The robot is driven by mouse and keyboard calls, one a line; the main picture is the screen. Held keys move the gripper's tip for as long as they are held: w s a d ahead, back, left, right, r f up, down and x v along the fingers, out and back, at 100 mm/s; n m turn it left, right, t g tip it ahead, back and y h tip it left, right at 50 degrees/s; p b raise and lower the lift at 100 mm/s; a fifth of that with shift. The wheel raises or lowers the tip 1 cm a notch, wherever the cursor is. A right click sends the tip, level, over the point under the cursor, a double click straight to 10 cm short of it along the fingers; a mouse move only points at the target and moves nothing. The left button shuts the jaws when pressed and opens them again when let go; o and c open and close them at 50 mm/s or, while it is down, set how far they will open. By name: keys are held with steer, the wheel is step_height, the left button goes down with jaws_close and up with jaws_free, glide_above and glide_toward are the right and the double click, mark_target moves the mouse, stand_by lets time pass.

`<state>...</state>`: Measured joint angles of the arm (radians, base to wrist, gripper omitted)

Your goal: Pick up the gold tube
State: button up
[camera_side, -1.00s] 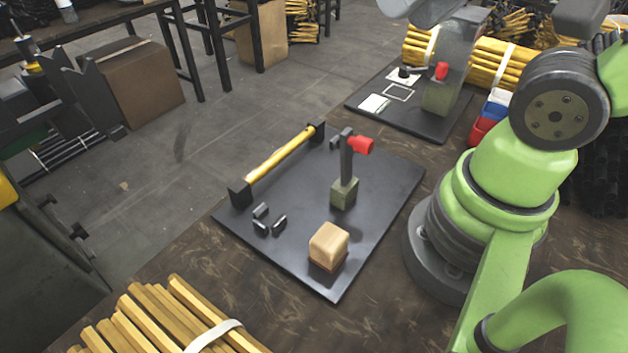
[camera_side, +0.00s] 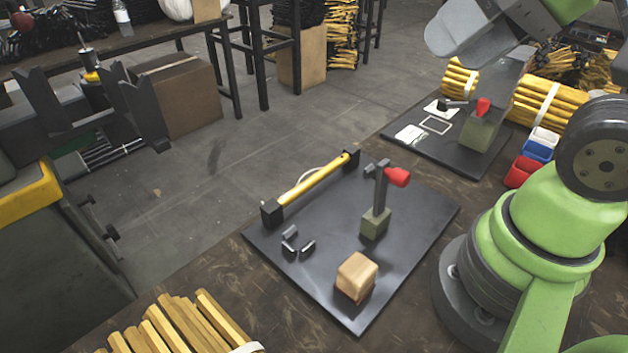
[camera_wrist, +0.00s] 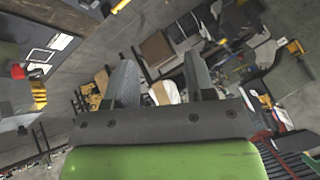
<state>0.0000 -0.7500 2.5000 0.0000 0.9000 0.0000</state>
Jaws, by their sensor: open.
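The gold tube (camera_side: 313,188) shows in the side view as a thin straight bar. Its ends sit in two dark blocks, a near-left block (camera_side: 272,213) and a far-right block (camera_side: 351,160), along the left edge of the black board (camera_side: 412,245). My gripper (camera_wrist: 161,75) shows in the wrist view with its two grey fingers wide apart and nothing between them. It is away from the tube, and I cannot make out the tube in the wrist view. Grey parts at the top right of the side view seem to be mine.
On the board stand a red-handled press (camera_side: 376,210), a wooden block (camera_side: 356,277) and several small dark pieces (camera_side: 295,245). A second board (camera_side: 410,147) with a press lies behind. Coloured bins (camera_side: 532,157) and a tube bundle (camera_side: 180,325) are nearby.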

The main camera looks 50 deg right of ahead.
steer(key=n+g+h, duration=0.2)
steer(key=n+g, duration=0.5)
steer(key=n, duration=1.3)
glide_above(316, 175)
step_height(316, 175, down, 16)
step_height(316, 175, down, 8)
steer(key=shift+r+n, duration=0.25)
steer(key=shift+n, duration=0.75)
step_height(316, 175, down, 6)
steer(key=shift+r, duration=0.1)
jaws_close()
